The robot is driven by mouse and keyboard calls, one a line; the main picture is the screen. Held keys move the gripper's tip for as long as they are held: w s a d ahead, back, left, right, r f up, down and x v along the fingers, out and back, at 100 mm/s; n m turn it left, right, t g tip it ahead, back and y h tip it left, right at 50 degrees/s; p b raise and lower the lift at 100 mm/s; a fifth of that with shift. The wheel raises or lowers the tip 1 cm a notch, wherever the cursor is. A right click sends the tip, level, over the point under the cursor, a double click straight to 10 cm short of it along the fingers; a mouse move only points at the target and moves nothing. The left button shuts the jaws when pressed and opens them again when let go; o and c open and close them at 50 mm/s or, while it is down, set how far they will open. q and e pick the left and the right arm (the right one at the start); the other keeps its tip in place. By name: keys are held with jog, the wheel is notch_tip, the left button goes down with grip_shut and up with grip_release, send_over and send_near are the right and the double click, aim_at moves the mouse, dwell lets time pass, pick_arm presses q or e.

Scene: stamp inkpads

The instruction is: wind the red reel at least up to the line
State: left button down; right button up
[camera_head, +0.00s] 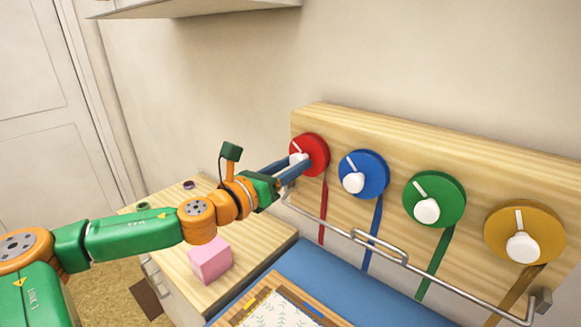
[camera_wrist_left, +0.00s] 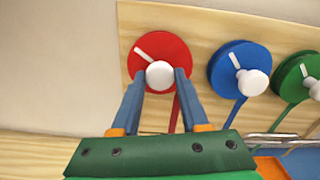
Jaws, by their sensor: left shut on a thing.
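The red reel (camera_head: 316,147) is at the left end of a wooden board on the wall. A red ribbon (camera_head: 323,212) hangs down from it. The red reel also shows in the left wrist view (camera_wrist_left: 170,47), with a white mark pointing to the upper left. My left gripper (camera_head: 293,165) is shut on the reel's white knob (camera_wrist_left: 160,75), with a blue finger on each side of it. It also shows in the left wrist view (camera_wrist_left: 159,82). I cannot make out the line on the ribbon. My right gripper is not in view.
Blue (camera_head: 370,168), green (camera_head: 447,190) and yellow (camera_head: 540,232) reels with white knobs sit to the right. A metal rail (camera_head: 450,283) runs below them. A pink block (camera_head: 210,260) stands on the wooden cabinet top (camera_head: 262,237).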

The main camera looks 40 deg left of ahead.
pick_arm(q)
jog(key=n+b, duration=0.3)
jog(key=n, duration=0.9)
jog(key=shift+n, duration=0.3)
jog(key=n+b, duration=0.2)
jog(key=n, duration=0.4)
jog(key=shift+r, duration=0.15)
jog(key=n+b, duration=0.1)
jog(key=n, duration=0.4)
jog(key=shift+r, duration=0.15)
jog(key=shift+r+n, duration=0.1)
jog(key=shift+n, duration=0.3)
